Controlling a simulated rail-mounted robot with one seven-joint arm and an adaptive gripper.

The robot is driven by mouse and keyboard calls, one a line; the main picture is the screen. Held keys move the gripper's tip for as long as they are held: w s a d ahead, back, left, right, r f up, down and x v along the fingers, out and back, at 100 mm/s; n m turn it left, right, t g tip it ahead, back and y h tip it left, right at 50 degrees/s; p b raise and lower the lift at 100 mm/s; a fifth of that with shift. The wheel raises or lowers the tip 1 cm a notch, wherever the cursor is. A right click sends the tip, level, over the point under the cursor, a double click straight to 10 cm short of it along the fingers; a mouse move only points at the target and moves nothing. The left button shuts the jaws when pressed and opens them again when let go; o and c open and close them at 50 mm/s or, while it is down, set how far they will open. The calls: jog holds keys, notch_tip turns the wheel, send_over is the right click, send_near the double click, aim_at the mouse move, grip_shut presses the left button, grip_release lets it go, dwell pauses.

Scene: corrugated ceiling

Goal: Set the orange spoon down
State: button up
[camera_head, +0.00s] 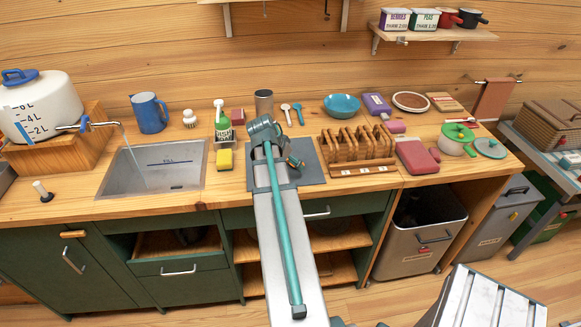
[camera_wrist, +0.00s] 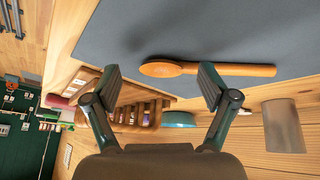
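The orange spoon (camera_wrist: 215,69) shows in the wrist view over the grey mat (camera_wrist: 250,30), close to its edge, and appears to lie flat on it. Its bowl is between my fingertips and its handle runs right, passing behind the right finger. My gripper (camera_wrist: 160,78) is open, its two fingers wide apart and neither visibly pressed on the spoon. In the head view the grey mat (camera_head: 312,175) lies on the wooden counter, and my arm covers much of it. The spoon is not clearly seen there.
A wooden rack (camera_head: 356,146) stands right of the mat. A metal cup (camera_head: 264,101) and a teal bowl (camera_head: 342,105) stand behind. A yellow sponge (camera_head: 225,159) and the sink (camera_head: 150,170) are to the left. Some mat surface beside the spoon is bare.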

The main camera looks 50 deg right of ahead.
jog(key=b+v, duration=0.1)
jog(key=v, duration=0.9)
jog(key=shift+b, duration=0.35)
jog(key=shift+r, duration=0.1)
